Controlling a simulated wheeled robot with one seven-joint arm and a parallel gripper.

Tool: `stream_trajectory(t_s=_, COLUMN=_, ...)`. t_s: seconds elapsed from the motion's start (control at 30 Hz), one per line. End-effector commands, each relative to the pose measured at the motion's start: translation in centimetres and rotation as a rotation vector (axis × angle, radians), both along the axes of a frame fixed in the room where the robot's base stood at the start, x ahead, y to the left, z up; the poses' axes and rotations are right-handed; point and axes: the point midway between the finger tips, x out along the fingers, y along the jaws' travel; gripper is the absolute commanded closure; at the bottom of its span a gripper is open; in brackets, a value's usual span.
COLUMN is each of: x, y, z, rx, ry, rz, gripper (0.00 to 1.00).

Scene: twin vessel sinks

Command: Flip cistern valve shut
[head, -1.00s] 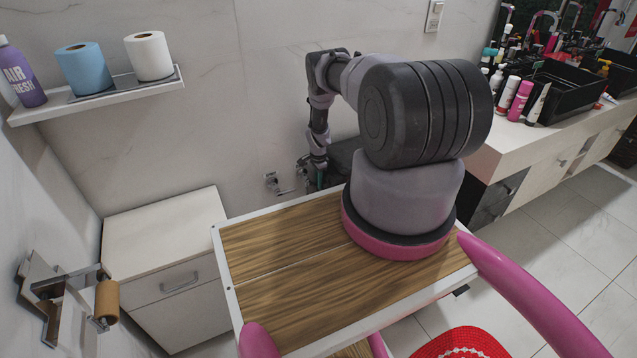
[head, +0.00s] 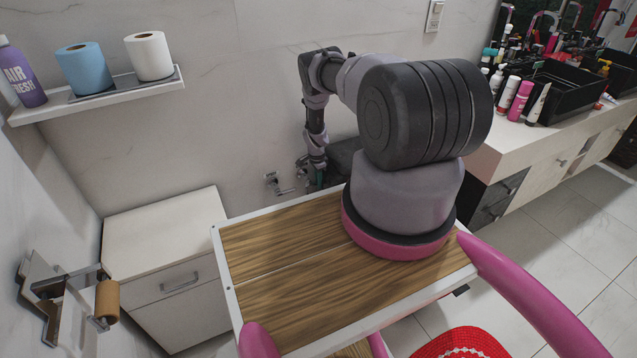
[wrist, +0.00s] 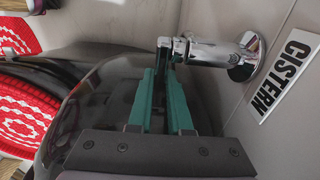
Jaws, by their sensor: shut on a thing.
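The cistern valve (wrist: 212,52) is a chrome stop valve on the wall, seen in the wrist view beside a white label reading CISTERN (wrist: 285,75). My gripper (wrist: 167,66) has teal fingers, and their tips are together on the valve's small lever at its left end. The fingertips and the valve end hide most of the lever, so its exact angle cannot be told. In the head view my gripper (head: 315,182) is low by the wall, behind my body, and its fingertips are too small to read.
Another chrome wall fitting (head: 277,184) is left of my gripper. A dark rounded surface (wrist: 100,85) lies under my fingers. A white cabinet (head: 165,260) and a roll holder (head: 70,290) are at left. The vanity counter (head: 520,140) is at right. Red-and-white mats (wrist: 25,110) show at left in the wrist view.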

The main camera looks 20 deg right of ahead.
Motion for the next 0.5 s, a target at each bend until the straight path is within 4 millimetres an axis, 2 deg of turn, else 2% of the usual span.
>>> stream_trajectory(t_s=0.03, x=-0.2, y=0.4, z=0.0, rx=-0.032, ry=0.004, rz=0.009, gripper=1.00)
stream_trajectory(t_s=0.5, x=-0.3, y=0.4, z=1.1, rx=-0.323, ry=-0.006, rz=0.004, gripper=1.00)
